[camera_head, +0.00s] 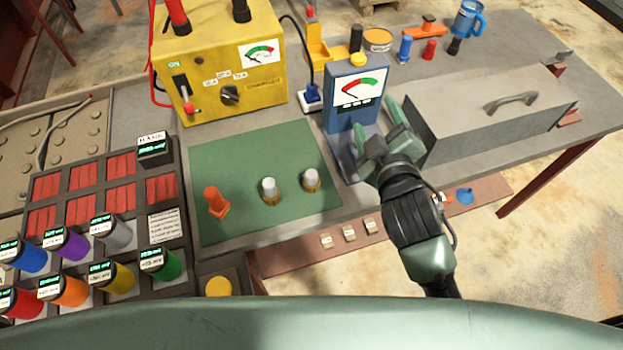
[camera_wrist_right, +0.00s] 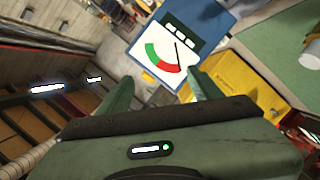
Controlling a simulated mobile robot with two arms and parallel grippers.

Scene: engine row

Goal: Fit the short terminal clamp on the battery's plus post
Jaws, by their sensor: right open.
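Two small silver cylinders with brass-coloured bases stand upright on a green mat (camera_head: 235,150) in the head view, one left (camera_head: 268,188) and one right (camera_head: 311,179). An orange flanged piece (camera_head: 216,202) stands left of them. I cannot tell which piece is the short terminal clamp, and I cannot make out a battery or its plus post for sure. My right gripper (camera_head: 382,132) is open beside the right edge of a blue meter (camera_head: 354,90). In the right wrist view the meter (camera_wrist_right: 172,48) shows beyond the fingers; contact is unclear. My left gripper is out of view.
A yellow charger (camera_head: 215,60) stands at the back left. A grey toolbox (camera_head: 470,115) stands right of my right gripper. Several coloured cylinders (camera_head: 70,245) fill a rack at the left. Small tools and a blue mug (camera_head: 468,20) lie along the back.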

